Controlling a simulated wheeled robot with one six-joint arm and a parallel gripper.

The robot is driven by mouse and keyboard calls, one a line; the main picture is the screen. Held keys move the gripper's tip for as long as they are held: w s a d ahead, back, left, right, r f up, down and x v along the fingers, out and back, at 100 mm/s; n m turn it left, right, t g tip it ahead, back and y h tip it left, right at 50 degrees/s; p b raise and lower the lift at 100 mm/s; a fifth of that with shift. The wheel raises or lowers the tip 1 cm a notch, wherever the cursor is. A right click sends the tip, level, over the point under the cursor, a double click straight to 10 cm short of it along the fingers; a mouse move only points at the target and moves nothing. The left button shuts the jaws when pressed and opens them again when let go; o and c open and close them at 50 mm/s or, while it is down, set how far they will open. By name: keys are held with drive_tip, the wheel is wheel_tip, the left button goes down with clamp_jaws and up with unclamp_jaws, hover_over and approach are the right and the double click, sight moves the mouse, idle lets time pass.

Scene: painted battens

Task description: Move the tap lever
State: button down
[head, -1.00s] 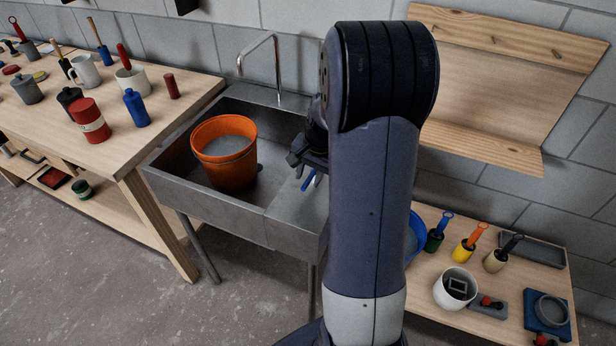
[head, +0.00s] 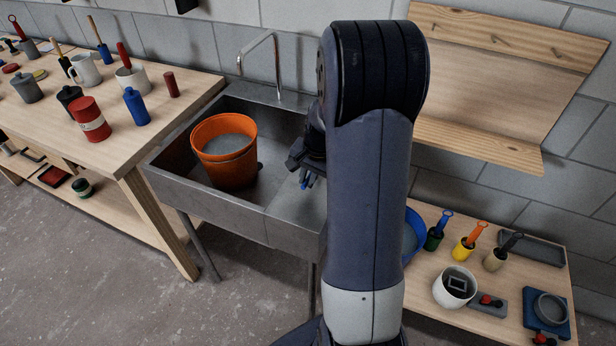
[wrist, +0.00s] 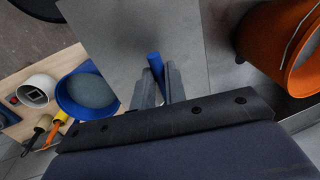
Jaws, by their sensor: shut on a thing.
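The chrome tap spout (head: 276,62) rises at the back of the steel sink (head: 290,208). My gripper (head: 306,181) is over the right part of the sink, in front of the spout. In the wrist view my gripper (wrist: 159,84) is shut on a short blue rod (wrist: 155,65), which sticks out past the fingertips. A little of the blue rod also shows at the fingers in the head view. I cannot tell whether this rod is the tap lever or whether it joins the tap. My arm hides the sink's right end.
An orange bucket (head: 226,150) of grey contents stands in the sink, left of my gripper. A blue bowl (head: 413,235) and several brushes stand on the low table at right. A bench (head: 60,125) with pots is at left.

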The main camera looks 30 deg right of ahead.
idle(0.5)
drive_tip(key=shift+s+d+n+b, duration=0.3)
drive_tip(key=shift+d+n+b, duration=0.15)
drive_tip(key=shift+n, duration=0.3)
drive_tip(key=shift+s+d+n+b, duration=0.3)
drive_tip(key=shift+d+n+b, duration=0.1)
drive_tip(key=shift+n, duration=0.35)
drive_tip(key=n, duration=0.1)
drive_tip(key=d+n, duration=0.1)
drive_tip(key=shift+s+d+n+g+y+b, duration=0.2)
drive_tip(key=shift+s+n+g+y+b, duration=0.1)
drive_tip(key=shift+s+g+b, duration=0.1)
drive_tip(key=shift+s+d+n+g, duration=0.2)
drive_tip(key=shift+d+n, duration=0.5)
drive_tip(key=shift+n, duration=0.35)
drive_tip(key=shift+s+d+n+g, duration=0.1)
drive_tip(key=shift+d+n+g, duration=0.1)
drive_tip(key=shift+d+n, duration=0.65)
drive_tip(key=shift+a+n, duration=0.15)
drive_tip(key=shift+n, duration=0.15)
drive_tip(key=c, duration=1.5)
unclamp_jaws()
drive_tip(key=shift+o, duration=0.2)
wheel_tip(320, 180, up, 11)
drive_tip(key=d+b, duration=0.1)
drive_tip(key=d, duration=0.1)
drive_tip(key=shift+f, duration=0.15)
